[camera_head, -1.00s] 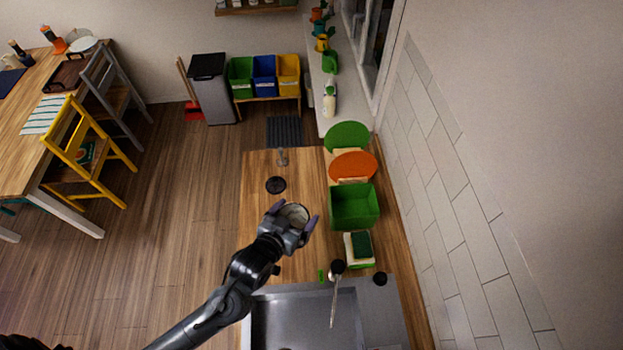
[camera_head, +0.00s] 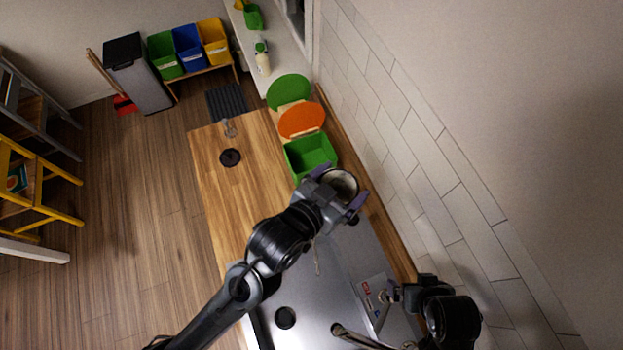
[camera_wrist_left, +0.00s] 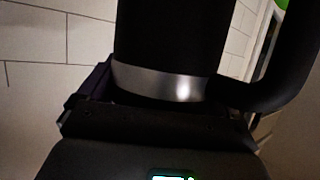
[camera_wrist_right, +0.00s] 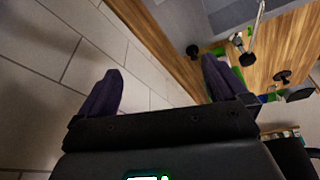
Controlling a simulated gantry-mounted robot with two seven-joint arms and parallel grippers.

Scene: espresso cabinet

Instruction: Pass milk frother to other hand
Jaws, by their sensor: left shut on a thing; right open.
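The milk frother (camera_head: 342,182) is in my left gripper (camera_head: 338,189); the head view looks into its round, pale open top. In the left wrist view, the frother (camera_wrist_left: 170,45) is a dark cylinder with a silver band near its base and a dark handle at the right. The left fingers are shut around its body and hold it above the counter. My right gripper (camera_head: 392,292) is open and empty at the lower right of the head view, apart from the frother. Its two spread fingers show in the right wrist view (camera_wrist_right: 165,88), with only wall and counter between them.
The wooden counter (camera_head: 225,190) has a green bin (camera_head: 311,155), an orange disc (camera_head: 302,119) and a green disc (camera_head: 289,91) along its right side. The tiled wall (camera_head: 430,170) bounds the right side.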

